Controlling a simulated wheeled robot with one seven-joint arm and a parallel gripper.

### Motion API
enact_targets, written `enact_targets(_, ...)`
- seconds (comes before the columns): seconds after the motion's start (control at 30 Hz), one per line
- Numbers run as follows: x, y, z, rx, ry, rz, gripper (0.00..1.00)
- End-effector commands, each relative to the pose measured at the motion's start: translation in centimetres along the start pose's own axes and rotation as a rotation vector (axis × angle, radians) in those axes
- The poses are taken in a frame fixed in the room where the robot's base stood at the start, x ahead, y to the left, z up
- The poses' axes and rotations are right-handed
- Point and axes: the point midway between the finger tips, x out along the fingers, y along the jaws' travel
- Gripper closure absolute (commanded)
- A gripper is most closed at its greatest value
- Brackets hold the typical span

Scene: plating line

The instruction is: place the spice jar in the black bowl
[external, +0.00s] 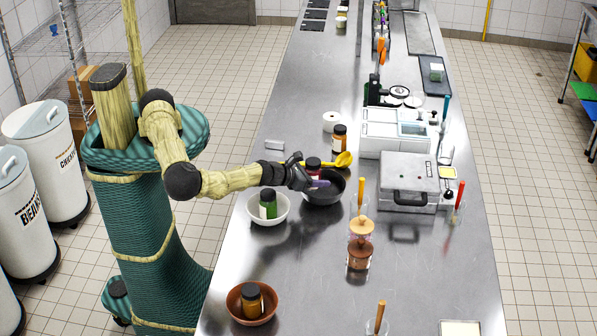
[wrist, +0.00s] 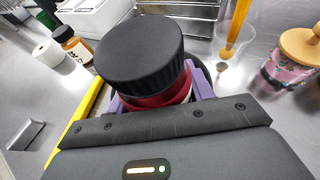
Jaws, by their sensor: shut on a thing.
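A spice jar (external: 313,164) with a black lid and a red label is held upright between the purple fingers of my gripper (external: 315,183). Its lid (wrist: 140,52) fills the middle of the wrist view, with the red label (wrist: 160,100) below it. The black bowl (external: 328,197) stands on the steel counter directly under and around my gripper in the external view. A bit of dark rim shows behind the jar in the wrist view. My gripper hides the jar's base, so I cannot tell whether it touches the bowl.
A white bowl (external: 253,214) with a green-labelled jar (external: 268,204) stands close on the left. A yellow ladle (external: 342,160) and an amber jar (external: 339,138) lie behind. A cup with an orange-handled tool (external: 361,196) and lidded canisters (external: 361,229) stand right. A brown bowl (external: 235,306) is in front.

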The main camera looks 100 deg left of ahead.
Motion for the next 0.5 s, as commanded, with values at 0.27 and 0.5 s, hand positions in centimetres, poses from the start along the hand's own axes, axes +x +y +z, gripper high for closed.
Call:
enact_targets(0.27, 0.07, 0.02, -0.12, -0.001, -0.001, 0.0, 0.78)
enact_targets(0.5, 0.32, 0.01, -0.7, -0.002, -0.001, 0.0, 0.78)
